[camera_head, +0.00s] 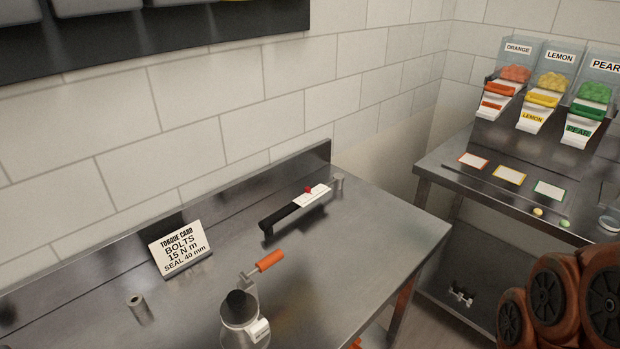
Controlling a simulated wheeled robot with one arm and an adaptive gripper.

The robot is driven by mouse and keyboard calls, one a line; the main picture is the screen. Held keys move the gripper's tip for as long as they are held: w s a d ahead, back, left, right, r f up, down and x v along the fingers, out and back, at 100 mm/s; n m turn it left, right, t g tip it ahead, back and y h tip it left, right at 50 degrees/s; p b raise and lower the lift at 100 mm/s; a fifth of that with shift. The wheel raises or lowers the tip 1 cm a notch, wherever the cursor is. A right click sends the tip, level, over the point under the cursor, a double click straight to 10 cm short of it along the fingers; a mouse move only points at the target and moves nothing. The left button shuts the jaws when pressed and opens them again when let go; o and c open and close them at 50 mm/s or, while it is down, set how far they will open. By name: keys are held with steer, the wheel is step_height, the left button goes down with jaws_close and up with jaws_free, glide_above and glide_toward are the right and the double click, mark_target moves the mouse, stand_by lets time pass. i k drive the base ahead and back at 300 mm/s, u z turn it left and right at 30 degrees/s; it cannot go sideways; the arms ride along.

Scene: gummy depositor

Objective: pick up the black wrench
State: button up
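The black wrench (280,219) lies on the steel bench near its raised back edge. It has a long black handle at the left, a white label and a small red part along its shaft, and a metal head at the right end. It lies at a slant, and nothing covers it. My gripper is not in view, so its place relative to the wrench cannot be told.
On the steel bench (360,250) are a torque card (180,247), a short metal cylinder (140,309), an orange-handled tool (270,261) and a black-topped metal container (240,320). A second table (445,172) at right holds candy dispensers (543,85) and coloured cards.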

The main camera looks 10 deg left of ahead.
mark_target(265, 225)
steer(key=i, duration=1.1)
steer(key=u, duration=2)
